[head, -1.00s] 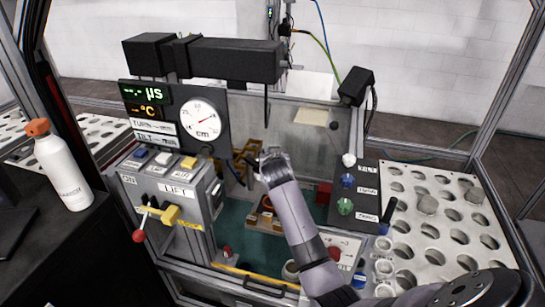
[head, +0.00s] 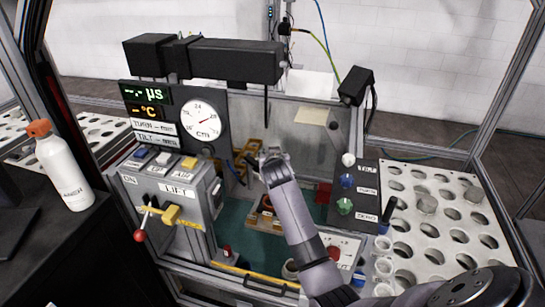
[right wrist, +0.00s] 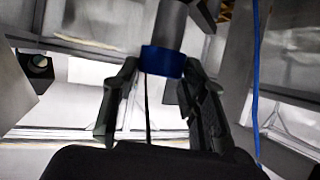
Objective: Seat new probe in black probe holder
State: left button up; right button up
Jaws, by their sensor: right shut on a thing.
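My right gripper (head: 268,160) is in the middle of the rig, in front of the grey back panel and below the black overhead beam. In the right wrist view its two dark fingers (right wrist: 160,78) close on both sides of a grey cylinder with a blue band (right wrist: 163,62), which appears to be the probe. A thin dark line runs from the band toward the palm. The probe is too small to make out in the head view. A thin black rod (head: 266,105) hangs from the beam just above the gripper. I cannot tell which part is the black probe holder. My left gripper is not in view.
A control box labelled LIFT (head: 178,190) with a red-knobbed lever stands left. A gauge panel (head: 170,115) rises behind it. A button panel (head: 355,197) and a white perforated rack (head: 440,220) are right. A white bottle (head: 63,172) stands far left.

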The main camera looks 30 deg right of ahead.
jog(key=shift+p, duration=0.35)
dwell(0.6)
jog(key=shift+f+b, duration=1.85)
jog(key=shift+f, duration=1)
jog(key=o, duration=1.3)
jog(key=shift+s, duration=0.1)
jog(key=v, duration=1.2)
